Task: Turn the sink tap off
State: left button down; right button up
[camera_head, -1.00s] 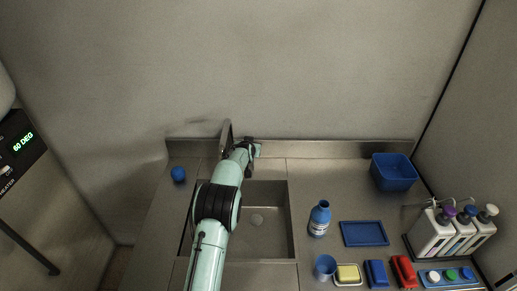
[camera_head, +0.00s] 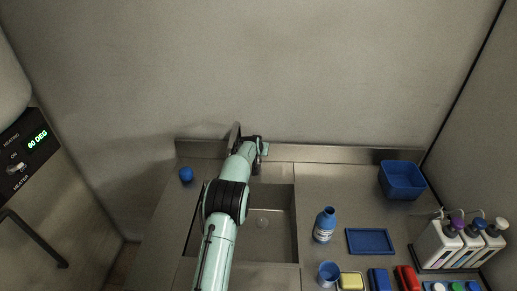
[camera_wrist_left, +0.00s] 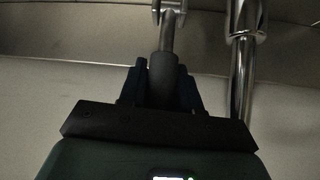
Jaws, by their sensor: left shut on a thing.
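The tap's curved metal spout (camera_head: 234,136) rises behind the sink basin (camera_head: 268,225) in the head view. In the left wrist view the metal tap pipe (camera_wrist_left: 241,75) stands right of my fingers. My left gripper (camera_wrist_left: 163,78) is shut on the tap lever, whose grey grip (camera_wrist_left: 163,72) sits between the dark fingers with a metal rod beyond it. In the head view my left gripper (camera_head: 257,149) is at the back of the sink, and my arm hides much of the lever and the basin's left part. I cannot tell whether water runs. My right gripper is not in view.
Right of the basin are a blue bottle (camera_head: 325,226), a blue cup (camera_head: 329,273), a blue tray (camera_head: 370,241) and a blue bin (camera_head: 402,180). Pump dispensers (camera_head: 440,243) stand far right. A blue ball-like object (camera_head: 186,174) lies left. A heater panel (camera_head: 27,150) reads 60 DEG.

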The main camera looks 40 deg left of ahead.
pick_arm(q)
jog(key=c, duration=0.9)
grip_release()
jog(key=shift+o, duration=0.2)
jog(key=b+v, duration=0.2)
jog(key=v, duration=0.5)
jog(key=shift+d+b, duration=0.15)
jog(key=shift+b, duration=0.15)
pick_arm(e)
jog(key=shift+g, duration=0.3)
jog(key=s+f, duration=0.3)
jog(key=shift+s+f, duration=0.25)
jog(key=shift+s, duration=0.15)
pick_arm(q)
jog(key=shift+s+r, duration=0.15)
